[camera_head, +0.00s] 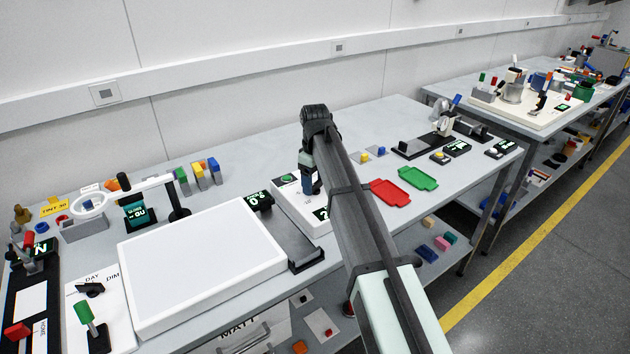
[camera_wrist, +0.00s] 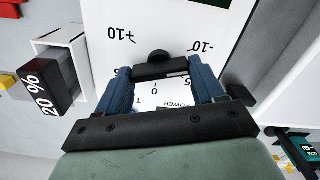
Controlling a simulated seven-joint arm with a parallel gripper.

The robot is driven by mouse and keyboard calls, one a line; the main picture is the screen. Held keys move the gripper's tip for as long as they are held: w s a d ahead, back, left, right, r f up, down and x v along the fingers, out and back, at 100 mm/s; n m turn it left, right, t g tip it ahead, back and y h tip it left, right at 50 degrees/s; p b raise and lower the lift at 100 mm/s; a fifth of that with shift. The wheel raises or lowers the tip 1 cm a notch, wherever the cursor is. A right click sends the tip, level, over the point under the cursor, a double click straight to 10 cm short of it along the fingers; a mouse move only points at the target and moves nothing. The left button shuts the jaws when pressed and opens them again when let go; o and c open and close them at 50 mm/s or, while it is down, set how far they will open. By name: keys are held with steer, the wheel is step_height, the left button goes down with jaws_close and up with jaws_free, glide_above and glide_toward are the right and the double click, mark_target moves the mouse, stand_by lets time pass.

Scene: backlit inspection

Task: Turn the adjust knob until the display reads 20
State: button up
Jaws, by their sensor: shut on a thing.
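My gripper (camera_wrist: 162,75) has its two blue fingers shut on a dark knob (camera_wrist: 158,60) in the wrist view. The knob stands on a white panel (camera_wrist: 160,25) with a printed scale of +10, 5, 0, 5 and -10. In the head view my gripper (camera_head: 311,188) points down at this panel, and the knob is hidden. A black block (camera_wrist: 45,92) left of the gripper reads 20 % in white.
A large white light panel (camera_head: 200,262) lies left of my gripper. Red (camera_head: 390,193) and green (camera_head: 418,178) trays lie to the right. A small lit display (camera_wrist: 308,150) shows at the lower right of the wrist view. Bare table shows behind the gripper.

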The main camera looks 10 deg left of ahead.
mark_target(315, 183)
steer(key=shift+n, duration=1)
steer(key=o, duration=1)
steer(key=shift+o, duration=0.2)
step_height(315, 183, up, 14)
steer(key=shift+f, duration=0.15)
